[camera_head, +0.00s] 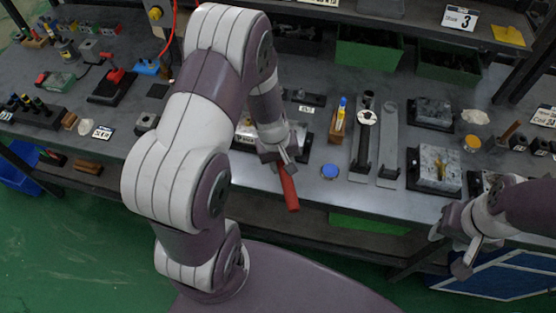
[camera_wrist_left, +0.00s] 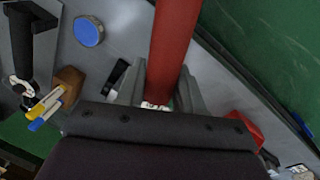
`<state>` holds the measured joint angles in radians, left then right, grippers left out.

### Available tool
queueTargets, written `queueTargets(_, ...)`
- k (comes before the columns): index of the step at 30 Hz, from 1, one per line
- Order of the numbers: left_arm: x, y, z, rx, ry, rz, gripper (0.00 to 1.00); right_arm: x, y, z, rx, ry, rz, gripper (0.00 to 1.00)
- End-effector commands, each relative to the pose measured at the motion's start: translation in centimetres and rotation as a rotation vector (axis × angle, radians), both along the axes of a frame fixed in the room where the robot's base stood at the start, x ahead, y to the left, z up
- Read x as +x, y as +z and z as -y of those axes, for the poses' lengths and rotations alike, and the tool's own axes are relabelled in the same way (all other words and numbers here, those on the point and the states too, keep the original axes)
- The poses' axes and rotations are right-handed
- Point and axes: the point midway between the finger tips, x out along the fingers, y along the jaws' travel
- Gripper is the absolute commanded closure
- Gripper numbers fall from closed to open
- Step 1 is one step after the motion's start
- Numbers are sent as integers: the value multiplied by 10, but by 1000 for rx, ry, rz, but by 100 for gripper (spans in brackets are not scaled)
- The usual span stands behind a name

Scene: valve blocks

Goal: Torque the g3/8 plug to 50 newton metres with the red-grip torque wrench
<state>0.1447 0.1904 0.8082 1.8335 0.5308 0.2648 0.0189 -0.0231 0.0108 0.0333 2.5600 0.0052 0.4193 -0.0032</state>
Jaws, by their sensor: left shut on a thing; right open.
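The red-grip torque wrench (camera_head: 289,188) is in my left gripper (camera_head: 278,158), near the front edge of the bench. Its red grip (camera_wrist_left: 172,45) fills the upper middle of the left wrist view, between the two fingers (camera_wrist_left: 158,92). The rest of the wrench is hidden. My right gripper (camera_head: 456,246) is open and empty, in front of the bench at the right. A grey valve block (camera_head: 436,166) stands on a dark base at the right, and another (camera_head: 433,110) is behind it. I cannot make out which holds the g3/8 plug.
A blue disc (camera_head: 330,171) lies near the bench edge, right of the wrench. A wooden block with pens (camera_head: 337,125) and two long grey holders (camera_head: 361,140) (camera_head: 388,140) stand behind it. Green bins (camera_head: 368,50) are at the back. My left arm hides part of the bench.

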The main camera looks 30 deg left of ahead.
Motion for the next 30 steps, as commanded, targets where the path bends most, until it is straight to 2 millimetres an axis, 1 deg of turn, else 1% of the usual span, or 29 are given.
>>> queueTargets(1, 2, 3, 2, 1, 11, 2, 100, 0, 4, 0, 0, 0, 0, 57)
queueTargets(6, 6, 2, 7, 0, 56, 2, 100, 0, 8, 0, 0, 0, 0, 57)
queueTargets(17, 7, 1, 8, 1, 69, 3, 100, 0, 8, 0, 0, 0, 0, 57)
queueTargets(30, -4, -1, -6, 1, -46, 3, 100, 0, -9, 0, 0, 0, 0, 57)
